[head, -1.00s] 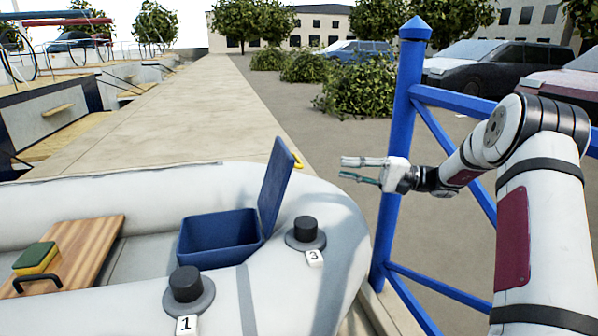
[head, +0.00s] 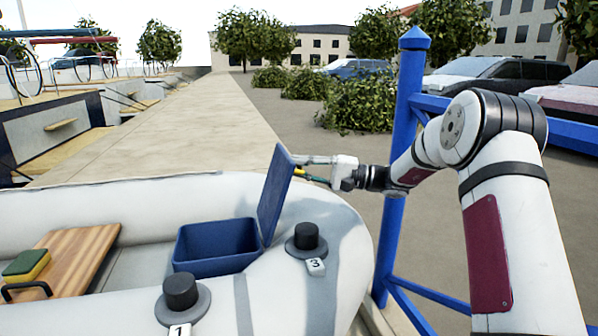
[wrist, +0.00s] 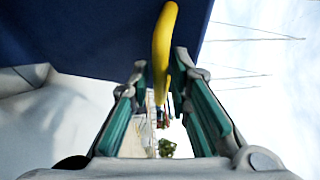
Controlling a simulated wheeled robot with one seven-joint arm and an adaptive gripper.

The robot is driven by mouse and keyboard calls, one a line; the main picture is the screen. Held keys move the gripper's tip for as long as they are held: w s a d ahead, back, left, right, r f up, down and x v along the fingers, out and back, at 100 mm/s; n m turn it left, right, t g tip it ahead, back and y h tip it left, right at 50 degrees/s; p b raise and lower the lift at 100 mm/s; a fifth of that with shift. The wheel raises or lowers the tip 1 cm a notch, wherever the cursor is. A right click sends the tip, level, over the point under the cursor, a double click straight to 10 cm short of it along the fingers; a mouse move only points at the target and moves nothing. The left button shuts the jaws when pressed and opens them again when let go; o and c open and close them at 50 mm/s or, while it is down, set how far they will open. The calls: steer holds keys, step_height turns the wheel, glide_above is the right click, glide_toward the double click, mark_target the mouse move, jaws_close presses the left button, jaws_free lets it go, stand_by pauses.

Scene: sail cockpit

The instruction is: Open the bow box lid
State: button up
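The blue bow box (head: 218,246) sits open-topped in the grey inflatable boat. Its blue lid (head: 275,195) stands steeply upright at the box's right side, leaning slightly right. A yellow handle (head: 299,172) is on the lid's right face near the top; it also shows in the wrist view (wrist: 163,45). My gripper (head: 306,169) is at the handle, to the right of the lid. In the wrist view my gripper (wrist: 159,78) is open, with the yellow handle in line with the gap between the teal-padded fingers. I cannot tell whether they touch it.
Black knobs marked 3 (head: 306,238) and 1 (head: 181,293) stand on the boat's tube. A wooden board (head: 80,262) with a green and yellow sponge (head: 27,265) is at left. A blue post (head: 400,160) and railing stand close to my arm.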

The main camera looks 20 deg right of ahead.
mark_target(284, 162)
steer(key=shift+w+a, duration=0.1)
steer(key=shift+a, duration=0.1)
jaws_close()
steer(key=a, duration=0.1)
steer(key=a+r+h+p, duration=0.1)
steer(key=a+r+n+g+h+p, duration=0.1)
steer(key=shift+a, duration=0.4)
jaws_free()
